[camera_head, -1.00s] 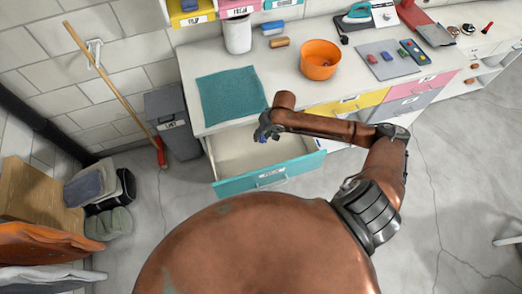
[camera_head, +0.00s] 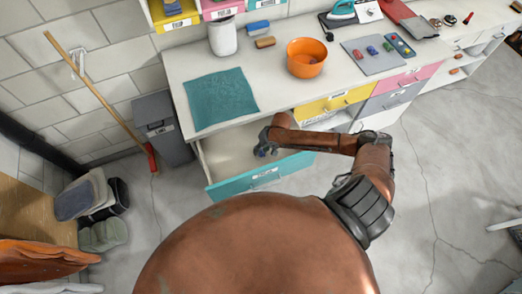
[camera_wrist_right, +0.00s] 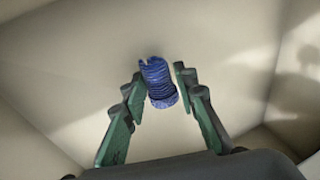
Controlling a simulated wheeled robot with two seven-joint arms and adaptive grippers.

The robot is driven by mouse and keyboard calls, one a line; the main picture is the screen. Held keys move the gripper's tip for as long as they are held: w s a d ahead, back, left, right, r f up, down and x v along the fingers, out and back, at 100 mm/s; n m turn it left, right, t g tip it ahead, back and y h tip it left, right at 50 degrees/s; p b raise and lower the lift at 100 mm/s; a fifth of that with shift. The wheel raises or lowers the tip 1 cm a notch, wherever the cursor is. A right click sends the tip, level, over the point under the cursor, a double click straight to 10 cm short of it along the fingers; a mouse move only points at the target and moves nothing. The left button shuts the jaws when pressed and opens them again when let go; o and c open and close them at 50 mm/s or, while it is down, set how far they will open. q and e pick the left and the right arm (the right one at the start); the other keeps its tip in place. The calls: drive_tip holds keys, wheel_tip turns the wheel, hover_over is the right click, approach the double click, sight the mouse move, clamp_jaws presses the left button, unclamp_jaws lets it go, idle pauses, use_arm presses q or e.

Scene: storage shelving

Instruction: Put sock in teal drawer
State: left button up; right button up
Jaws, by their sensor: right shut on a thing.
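The teal drawer (camera_head: 262,176) is pulled open below the counter, and its pale inside shows no other objects. My right gripper (camera_head: 264,146) is over the open drawer, within its outline. In the right wrist view the right gripper (camera_wrist_right: 160,84) is shut on a blue ribbed sock (camera_wrist_right: 158,82), with a finger on each side. The pale drawer floor and walls lie behind the sock. In the head view only a small blue bit of the sock (camera_head: 262,152) shows beneath the gripper. My left gripper is not in view.
A teal cloth (camera_head: 220,98) and an orange bowl (camera_head: 306,57) lie on the counter above the drawer. Yellow (camera_head: 335,103) and pink (camera_head: 408,78) drawers to the right are closed. A grey bin (camera_head: 163,127) and a broom (camera_head: 102,100) stand at left.

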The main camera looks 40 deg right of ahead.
drive_tip(key=shift+f, duration=0.55)
drive_tip(key=o, duration=1.1)
drive_tip(key=p+v, duration=0.1)
drive_tip(key=v, duration=1.2)
drive_tip(key=shift+a+r, duration=0.15)
drive_tip(key=shift+w, duration=0.15)
